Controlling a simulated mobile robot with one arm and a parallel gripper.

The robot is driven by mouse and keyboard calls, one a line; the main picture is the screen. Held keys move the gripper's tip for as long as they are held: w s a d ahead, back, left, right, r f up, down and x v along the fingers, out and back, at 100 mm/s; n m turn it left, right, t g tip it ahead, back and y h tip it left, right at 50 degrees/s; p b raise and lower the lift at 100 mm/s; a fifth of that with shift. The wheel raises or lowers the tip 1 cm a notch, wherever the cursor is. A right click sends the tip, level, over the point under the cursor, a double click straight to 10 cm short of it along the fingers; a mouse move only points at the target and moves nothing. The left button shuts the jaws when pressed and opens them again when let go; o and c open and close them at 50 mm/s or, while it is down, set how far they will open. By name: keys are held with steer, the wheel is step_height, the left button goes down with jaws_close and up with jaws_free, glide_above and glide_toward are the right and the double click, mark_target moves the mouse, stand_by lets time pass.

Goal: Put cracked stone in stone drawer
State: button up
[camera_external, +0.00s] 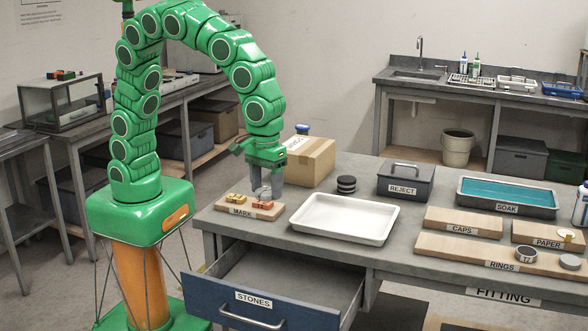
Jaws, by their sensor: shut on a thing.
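My green gripper (266,183) points down over the back of the wooden board labelled MARK (233,210). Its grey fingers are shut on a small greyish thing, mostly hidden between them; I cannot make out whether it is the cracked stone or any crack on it. The blue drawer labelled STONES (283,309) is pulled open at the front left of the table, below and in front of my gripper. The part of its inside that shows looks empty. No other stone is clearly seen.
A cardboard box (311,161), dark discs (346,184) and a REJECT box (405,190) stand behind.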

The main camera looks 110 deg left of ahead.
step_height(320, 180, down, 19)
steer(key=w+f, duration=0.2)
steer(key=w, duration=0.2)
steer(key=w+d+f, duration=0.1)
steer(key=w+f, duration=0.2)
steer(key=w, duration=0.1)
steer(key=w+d+f, duration=0.1)
steer(key=w+f, duration=0.2)
steer(key=w, duration=0.1)
steer(key=shift+w, duration=0.1)
steer(key=shift+w+d+f, duration=0.15)
steer(key=shift+w+f, duration=0.75)
steer(key=shift+f, duration=1.6)
steer(key=shift+f, duration=0.15)
steer(key=o, duration=1.1)
